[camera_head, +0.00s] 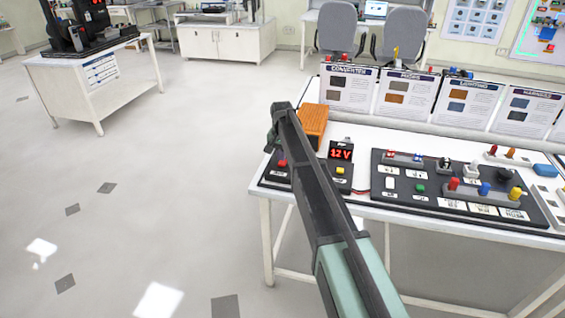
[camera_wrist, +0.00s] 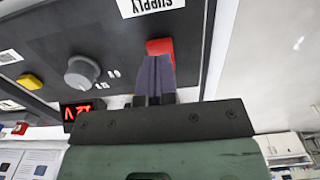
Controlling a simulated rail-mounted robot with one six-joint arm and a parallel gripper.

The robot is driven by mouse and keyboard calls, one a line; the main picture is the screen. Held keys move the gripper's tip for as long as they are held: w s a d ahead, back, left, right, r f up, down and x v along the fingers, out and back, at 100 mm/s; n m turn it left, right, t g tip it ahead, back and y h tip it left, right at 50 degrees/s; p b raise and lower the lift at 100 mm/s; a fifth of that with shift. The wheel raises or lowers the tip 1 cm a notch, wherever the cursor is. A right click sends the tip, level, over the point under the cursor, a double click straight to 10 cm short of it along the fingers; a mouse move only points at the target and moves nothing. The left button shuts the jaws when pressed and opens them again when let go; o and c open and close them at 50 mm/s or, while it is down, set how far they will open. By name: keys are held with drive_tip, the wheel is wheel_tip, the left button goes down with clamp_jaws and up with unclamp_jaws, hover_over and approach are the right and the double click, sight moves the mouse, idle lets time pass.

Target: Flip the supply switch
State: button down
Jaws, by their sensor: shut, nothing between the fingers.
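The supply switch (camera_wrist: 160,47) is a red rocker on a dark panel, next to a white label reading SUPPLY (camera_wrist: 152,6). In the head view the red switch (camera_head: 282,163) shows at the left end of the panel, just left of my arm. My gripper (camera_wrist: 154,60) is shut and empty. In the wrist view its fingertips overlap the lower part of the red switch. I cannot tell whether they touch it. In the head view my arm hides the fingers.
A grey knob (camera_wrist: 82,72), a yellow button (camera_wrist: 29,81) and a red 12 V display (camera_wrist: 82,112) are near the switch. In the head view an orange box (camera_head: 313,122) stands behind, and a larger control board (camera_head: 405,187) lies right of my arm.

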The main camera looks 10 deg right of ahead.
drive_tip(key=shift+f+b, duration=1.05)
drive_tip(key=shift+f, duration=0.05)
idle(0.3)
wheel_tip(320, 180, up, 7)
drive_tip(key=p, duration=0.7)
drive_tip(key=shift+r, duration=0.1)
